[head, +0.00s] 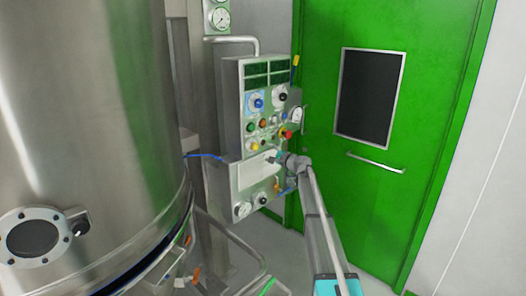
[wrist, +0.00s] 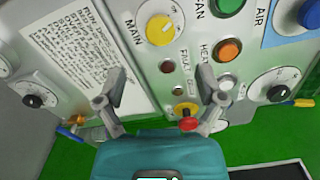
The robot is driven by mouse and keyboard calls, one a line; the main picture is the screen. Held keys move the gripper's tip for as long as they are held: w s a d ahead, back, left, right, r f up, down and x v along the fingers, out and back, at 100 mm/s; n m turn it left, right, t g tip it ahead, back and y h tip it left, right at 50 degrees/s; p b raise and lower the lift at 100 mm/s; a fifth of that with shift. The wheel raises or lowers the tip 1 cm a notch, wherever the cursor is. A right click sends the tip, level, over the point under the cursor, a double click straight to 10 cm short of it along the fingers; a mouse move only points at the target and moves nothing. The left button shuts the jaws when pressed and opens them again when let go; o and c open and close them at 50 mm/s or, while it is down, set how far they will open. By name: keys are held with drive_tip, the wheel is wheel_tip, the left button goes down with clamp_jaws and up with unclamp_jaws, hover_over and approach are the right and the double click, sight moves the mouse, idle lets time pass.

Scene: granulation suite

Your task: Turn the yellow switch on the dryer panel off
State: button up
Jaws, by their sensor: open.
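The yellow switch (wrist: 162,28) is a round yellow knob on a white dial, beside the label MAIN, at the top middle of the wrist view. Its setting is too small to read. In the head view a small yellow knob (head: 255,146) shows on the lower part of the grey dryer panel (head: 229,107). My gripper (wrist: 161,86) is open, its two fingers apart with nothing between them. The yellow switch lies beyond the fingertips in the picture, apart from them. In the head view my gripper (head: 277,157) is close to the panel front, just below the row of buttons.
A red emergency knob (wrist: 187,123) sits close to the right finger. Green (wrist: 227,5) and orange (wrist: 227,49) buttons and a black-knobbed dial (wrist: 275,92) are to the right. A white text plate (wrist: 80,50) is left. A steel vessel (head: 90,120) and green door (head: 425,110) flank the panel.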

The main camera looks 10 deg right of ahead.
drive_tip(key=shift+v, duration=1.45)
drive_tip(key=s+a+f+n+g+h, duration=0.1)
drive_tip(key=s+a+f+n+g, duration=0.25)
drive_tip(key=s, duration=0.55)
drive_tip(key=s+a+f+n+g+h, duration=0.1)
drive_tip(key=s+a+f+n+g, duration=0.2)
drive_tip(key=s, duration=0.5)
drive_tip(key=s+a+f+n+g, duration=0.25)
drive_tip(key=s+a+f, duration=0.25)
drive_tip(key=s, duration=0.4)
drive_tip(key=s+d+f+n+g+h, duration=0.1)
drive_tip(key=s+f+g+h, duration=0.1)
drive_tip(key=s, duration=0.6)
drive_tip(key=s+d+f+n+g+h, duration=0.1)
drive_tip(key=s+d+f+n+h, duration=0.1)
drive_tip(key=s, duration=0.7)
drive_tip(key=s+d+f+n+g+h, duration=0.1)
drive_tip(key=s+h, duration=0.3)
drive_tip(key=s, duration=0.5)
drive_tip(key=shift+d+f+n+g+h+p, duration=0.3)
drive_tip(key=shift+f+g+p, duration=0.1)
drive_tip(key=shift+f+g, duration=0.35)
drive_tip(key=shift+r, duration=0.1)
